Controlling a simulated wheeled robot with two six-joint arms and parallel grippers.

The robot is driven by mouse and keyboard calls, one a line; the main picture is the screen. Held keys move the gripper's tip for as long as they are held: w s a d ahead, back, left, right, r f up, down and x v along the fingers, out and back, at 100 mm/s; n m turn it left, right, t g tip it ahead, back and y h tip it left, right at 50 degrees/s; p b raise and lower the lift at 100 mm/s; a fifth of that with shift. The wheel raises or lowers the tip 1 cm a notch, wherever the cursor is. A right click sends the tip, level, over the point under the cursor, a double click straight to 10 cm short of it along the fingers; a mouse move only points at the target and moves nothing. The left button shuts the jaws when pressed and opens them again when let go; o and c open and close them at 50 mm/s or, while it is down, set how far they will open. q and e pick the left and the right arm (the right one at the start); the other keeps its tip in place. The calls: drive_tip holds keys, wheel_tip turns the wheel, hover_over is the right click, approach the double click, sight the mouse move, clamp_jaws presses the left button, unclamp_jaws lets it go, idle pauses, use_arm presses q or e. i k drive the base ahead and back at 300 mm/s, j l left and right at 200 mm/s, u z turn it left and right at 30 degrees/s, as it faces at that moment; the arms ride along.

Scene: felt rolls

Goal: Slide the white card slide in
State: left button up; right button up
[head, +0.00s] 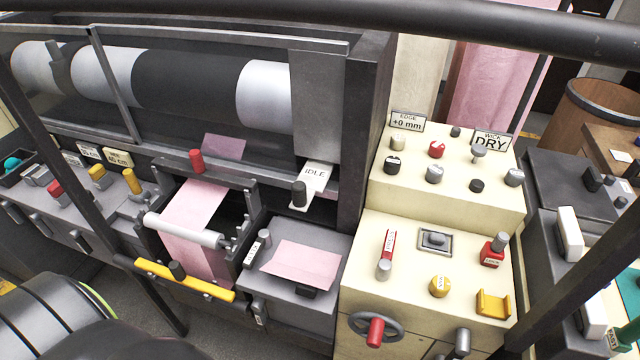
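A white card slide (315,176) marked IDLE sticks out at the front of the machine, at the lower right end of the rollers. A dark grey cylindrical knob (299,192) stands at its near left end. The card's far end meets the grey upright plate (316,105), and I cannot tell how far it runs inside. Neither of my grippers shows in the head view, and nothing is seen touching the card.
Left of the card are a red knob (197,161) and pink felt (190,210) over a white roller (185,231). A yellow bar (185,279) crosses below. A cream control console (410,245) stands to the right. A dark frame post (362,130) rises beside the card.

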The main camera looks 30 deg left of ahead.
sight(315, 175)
drive_tip(key=k+l, duration=0.1)
drive_tip(key=k, duration=0.35)
drive_tip(key=k+l+z, duration=0.1)
drive_tip(key=k, duration=0.35)
